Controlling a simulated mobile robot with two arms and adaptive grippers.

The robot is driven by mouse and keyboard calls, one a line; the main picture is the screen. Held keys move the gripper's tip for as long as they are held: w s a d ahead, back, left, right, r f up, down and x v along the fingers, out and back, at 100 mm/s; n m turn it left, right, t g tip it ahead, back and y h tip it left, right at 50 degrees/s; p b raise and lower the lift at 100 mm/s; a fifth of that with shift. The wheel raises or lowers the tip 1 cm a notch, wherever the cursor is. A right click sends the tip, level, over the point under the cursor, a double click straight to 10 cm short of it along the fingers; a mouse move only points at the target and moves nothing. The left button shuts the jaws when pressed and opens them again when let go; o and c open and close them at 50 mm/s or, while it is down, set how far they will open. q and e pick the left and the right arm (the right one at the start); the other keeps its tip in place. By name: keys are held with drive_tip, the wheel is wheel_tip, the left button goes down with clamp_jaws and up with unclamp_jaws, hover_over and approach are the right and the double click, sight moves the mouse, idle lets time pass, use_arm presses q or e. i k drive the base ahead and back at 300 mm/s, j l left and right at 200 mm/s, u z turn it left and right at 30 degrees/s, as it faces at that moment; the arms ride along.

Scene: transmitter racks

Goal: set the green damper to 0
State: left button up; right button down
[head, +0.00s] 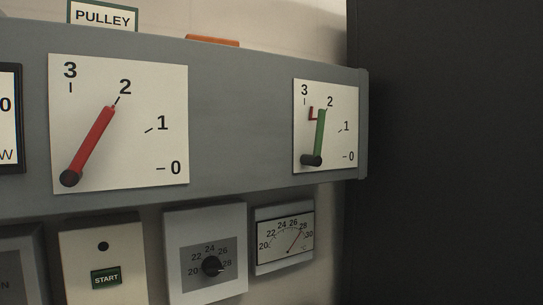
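The green damper lever (320,132) is on the right white dial plate (340,105) of the grey rack panel. It pivots on a dark knob at the plate's lower left and points up, slightly right, its tip just below and left of the 2. The plate is marked 3, 2, 1, 0, with 0 at the lower right. A small dark red L-shaped mark or piece sits just left of the lever's tip. Neither of my grippers shows in the head view.
A red lever (92,143) on the larger left plate (165,90) points at 2. Below the panel are a START button box (103,250), a knob box (208,215) and a needle gauge (285,240). A dark wall or cabinet (450,150) stands at the right.

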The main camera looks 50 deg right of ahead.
sight(314, 161)
drive_tip(key=z, duration=1.75)
drive_tip(key=k+l+z, duration=0.15)
drive_tip(key=z, duration=0.35)
drive_tip(key=k, duration=0.05)
